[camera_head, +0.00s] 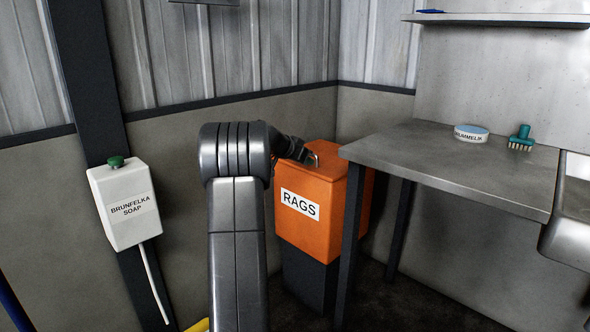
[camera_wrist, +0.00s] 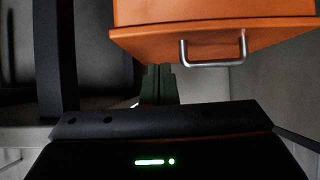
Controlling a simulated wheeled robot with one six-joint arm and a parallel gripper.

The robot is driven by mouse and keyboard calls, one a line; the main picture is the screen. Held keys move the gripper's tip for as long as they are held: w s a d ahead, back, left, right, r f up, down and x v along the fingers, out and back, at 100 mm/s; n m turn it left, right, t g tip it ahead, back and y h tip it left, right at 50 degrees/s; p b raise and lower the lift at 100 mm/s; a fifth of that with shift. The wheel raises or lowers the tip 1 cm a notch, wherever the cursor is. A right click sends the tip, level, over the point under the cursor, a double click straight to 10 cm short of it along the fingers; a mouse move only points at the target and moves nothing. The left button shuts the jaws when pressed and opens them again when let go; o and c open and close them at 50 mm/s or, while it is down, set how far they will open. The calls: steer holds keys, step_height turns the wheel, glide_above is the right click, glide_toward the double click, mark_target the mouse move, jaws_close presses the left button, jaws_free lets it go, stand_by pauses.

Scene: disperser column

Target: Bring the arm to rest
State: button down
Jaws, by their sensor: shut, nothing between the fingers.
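My arm rises in the middle of the head view and bends over toward an orange bin labelled RAGS (camera_head: 318,225). My gripper (camera_head: 303,155) is at the bin's top, partly hidden behind my own arm there. In the wrist view my gripper's fingers (camera_wrist: 158,72) are together, with nothing between them. The orange bin (camera_wrist: 200,12) fills the top of that view. Its metal handle (camera_wrist: 214,62) is just right of the fingertips and appears apart from them; the exact gap is hard to tell.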

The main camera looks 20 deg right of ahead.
steer(key=shift+s+a+f, duration=0.3)
steer(key=shift+s+a, duration=0.15)
steer(key=shift+a, duration=0.3)
steer(key=shift+s+a+f, duration=0.35)
steer(key=shift+s+a, duration=0.1)
steer(key=shift+a, duration=0.3)
steer(key=shift+s+a+f, duration=0.3)
steer(key=shift+s+a, duration=0.15)
steer(key=shift+a, duration=0.3)
steer(key=w+d+b, duration=0.1)
steer(key=w+d, duration=0.3)
steer(key=d, duration=0.4)
steer(key=shift+w+f, duration=0.35)
steer(key=shift+w, duration=0.05)
steer(key=shift+r, duration=0.1)
